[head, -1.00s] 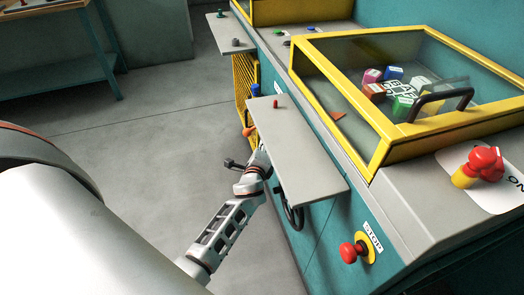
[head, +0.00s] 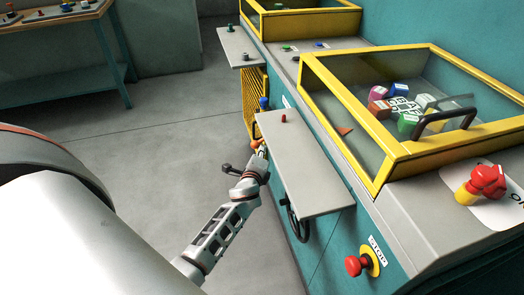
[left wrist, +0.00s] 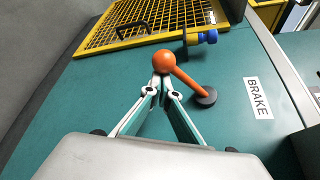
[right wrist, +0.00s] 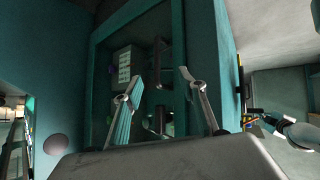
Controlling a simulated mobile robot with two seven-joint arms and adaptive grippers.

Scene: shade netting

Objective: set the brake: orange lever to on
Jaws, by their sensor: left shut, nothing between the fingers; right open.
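The orange lever (left wrist: 186,80) is on the teal panel in the left wrist view. Its round ball knob points up and left from a dark round pivot. A white BRAKE label (left wrist: 258,98) is to the right of the pivot. My left gripper (left wrist: 162,84) is shut and empty, its fingertips right at the underside of the ball; I cannot tell whether they touch. In the head view the knob (head: 255,144) shows small at the tip of my left gripper (head: 261,152), beside a grey shelf. My right gripper (right wrist: 158,80) is open and empty in the right wrist view.
The grey shelf (head: 305,170) juts out just right of my left gripper. A yellow mesh guard (left wrist: 150,22) and a blue knob (left wrist: 208,37) are above the lever. A red stop button (head: 354,266) is lower right. Floor to the left is clear.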

